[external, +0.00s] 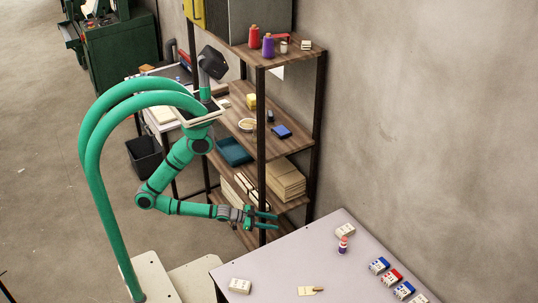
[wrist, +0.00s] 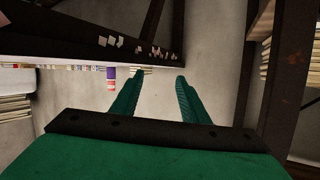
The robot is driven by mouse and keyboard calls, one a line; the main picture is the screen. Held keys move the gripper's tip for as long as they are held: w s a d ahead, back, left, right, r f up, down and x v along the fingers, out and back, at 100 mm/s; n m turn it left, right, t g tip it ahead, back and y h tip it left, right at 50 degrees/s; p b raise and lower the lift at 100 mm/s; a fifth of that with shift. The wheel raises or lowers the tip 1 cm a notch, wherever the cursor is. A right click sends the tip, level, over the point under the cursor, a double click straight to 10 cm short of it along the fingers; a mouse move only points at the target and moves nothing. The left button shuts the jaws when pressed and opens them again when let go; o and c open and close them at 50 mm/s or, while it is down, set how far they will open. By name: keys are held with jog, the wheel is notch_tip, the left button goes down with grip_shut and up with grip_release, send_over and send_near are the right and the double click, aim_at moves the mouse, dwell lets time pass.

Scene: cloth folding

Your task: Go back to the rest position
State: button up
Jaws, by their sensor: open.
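My gripper (external: 272,221) is in front of the lower part of the wooden shelf unit, near the far left edge of the table. Its two green fingers are apart with nothing between them. In the wrist view my gripper (wrist: 159,78) also shows open and empty, its fingers pointing away from the camera. My green arm is bent at the elbow, with the forearm reaching out to the right. No cloth can be made out in either view.
The shelf unit (external: 262,150) stands close beside my gripper. A black bin (external: 145,157) stands on the floor at left.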

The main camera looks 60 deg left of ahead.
jog(key=s+a+n+y, duration=0.3)
jog(key=s+a, duration=0.1)
jog(key=a, duration=0.7)
jog(key=s+a+r+n+t+y, duration=0.2)
jog(key=s+a+r+n+y, duration=0.1)
jog(key=a+r, duration=0.7)
jog(key=shift+s+r+n+t+y, duration=0.15)
jog(key=shift+r+n+t+y, duration=0.3)
jog(key=shift+r, duration=0.35)
